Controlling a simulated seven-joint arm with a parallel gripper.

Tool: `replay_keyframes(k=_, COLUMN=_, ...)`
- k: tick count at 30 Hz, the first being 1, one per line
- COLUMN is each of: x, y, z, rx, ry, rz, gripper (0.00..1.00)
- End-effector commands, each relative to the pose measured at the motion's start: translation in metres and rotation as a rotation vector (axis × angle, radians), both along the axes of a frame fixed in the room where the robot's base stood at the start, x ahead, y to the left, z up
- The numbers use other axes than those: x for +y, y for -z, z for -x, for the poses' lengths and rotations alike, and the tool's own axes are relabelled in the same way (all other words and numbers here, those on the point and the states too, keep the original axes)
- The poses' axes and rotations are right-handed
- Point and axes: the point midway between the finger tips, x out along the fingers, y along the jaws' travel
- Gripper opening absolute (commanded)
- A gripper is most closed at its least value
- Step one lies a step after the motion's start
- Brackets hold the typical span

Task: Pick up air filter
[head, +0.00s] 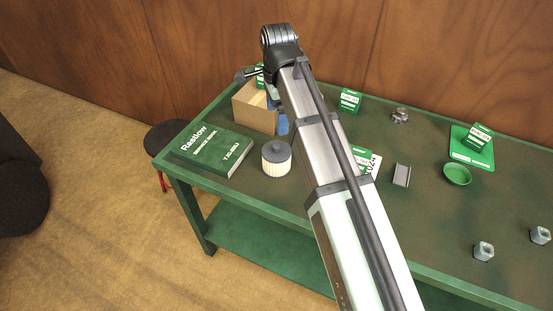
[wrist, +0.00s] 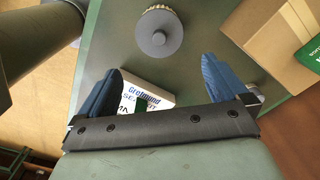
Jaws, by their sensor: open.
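The air filter (head: 276,158), a cream pleated cylinder with a dark grey lid and knob, stands upright on the green table in front of the cardboard box. In the wrist view the air filter (wrist: 158,33) shows from above, ahead of the fingertips and roughly centred between them. My gripper (wrist: 163,62) has two blue fingers spread apart with nothing held between them. In the head view my gripper (head: 282,122) is mostly hidden behind my arm, with a blue finger showing beside the box, apart from the filter.
The cardboard box (head: 254,108) stands close behind the filter. A green book (head: 213,148) lies to its left. A white printed item (wrist: 148,92) lies below the fingers. Small green boxes (head: 350,100), a green dish (head: 457,174) and a grey bracket (head: 402,175) are to the right.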

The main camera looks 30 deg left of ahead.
Motion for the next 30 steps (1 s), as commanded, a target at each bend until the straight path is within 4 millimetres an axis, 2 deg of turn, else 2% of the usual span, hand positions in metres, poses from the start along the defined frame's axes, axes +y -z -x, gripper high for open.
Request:
replay_keyframes(k=4, x=0.0, y=0.003, z=0.0, rx=0.001, ry=0.055, rz=0.001, gripper=1.0)
replay_keyframes(k=7, x=0.0, y=0.012, z=0.001, rx=0.001, ry=0.06, rz=0.001, gripper=1.0)
replay_keyframes(k=15, x=-0.001, y=0.054, z=0.001, rx=0.001, ry=0.058, rz=0.001, gripper=1.0)
replay_keyframes(k=21, x=0.0, y=0.077, z=0.001, rx=0.001, ry=0.058, rz=0.001, gripper=1.0)
replay_keyframes(k=30, x=0.0, y=0.089, z=0.001, rx=0.0, ry=0.057, rz=0.0, gripper=1.0)
